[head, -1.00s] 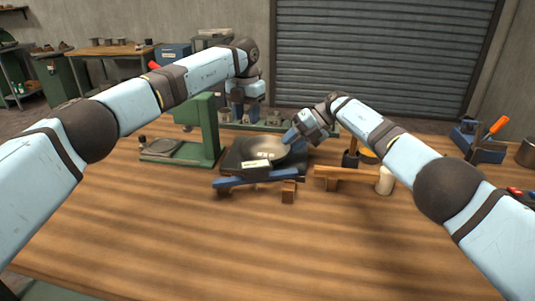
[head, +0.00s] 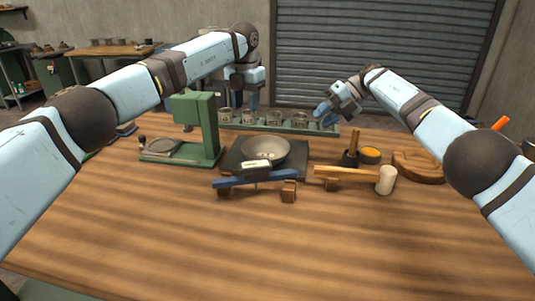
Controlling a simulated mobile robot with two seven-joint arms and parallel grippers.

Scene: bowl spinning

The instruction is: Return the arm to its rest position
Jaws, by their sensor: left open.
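A metal bowl (head: 265,150) sits upright on a dark square base (head: 233,165) in the middle of the table. My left gripper (head: 253,104) points down behind the bowl, above the far rack, clear of the bowl. It is open, and I see nothing held in it. My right gripper (head: 325,117) hangs behind and to the right of the bowl, apart from it, near the right end of the rack. Its fingertips are small and seen from the side, so I cannot tell whether they are open.
A green press (head: 208,125) stands left of the bowl. A green rack (head: 285,125) with several metal cups lies behind. A blue bar (head: 255,180) lies in front. The front table (head: 250,240) is clear.

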